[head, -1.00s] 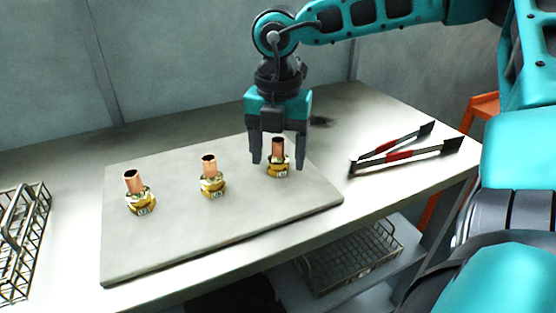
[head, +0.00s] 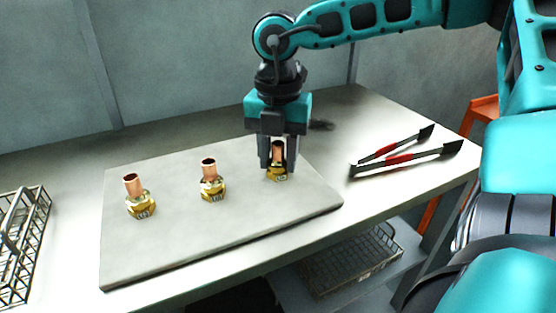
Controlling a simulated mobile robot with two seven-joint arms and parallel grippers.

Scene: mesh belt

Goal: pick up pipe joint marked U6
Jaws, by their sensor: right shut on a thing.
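Three pipe joints, each a brass nut with a copper tube, stand upright on a grey board (head: 130,255). They are the left joint (head: 140,203), the middle joint (head: 212,185) and the right joint (head: 278,174). Each has a small label on its nut, too small to read surely, so I cannot tell which is U6. My right gripper (head: 278,165) points down, shut on the right joint, with a finger on each side of its copper tube. That joint still appears to be on the board. The fingers partly hide it. My left gripper is not in view.
Tongs with red grips (head: 405,157) lie on the table (head: 375,115) to the right of the board. A wire basket (head: 22,240) stands at the left edge. Another basket (head: 350,262) sits on a lower shelf. A wall rises behind the table.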

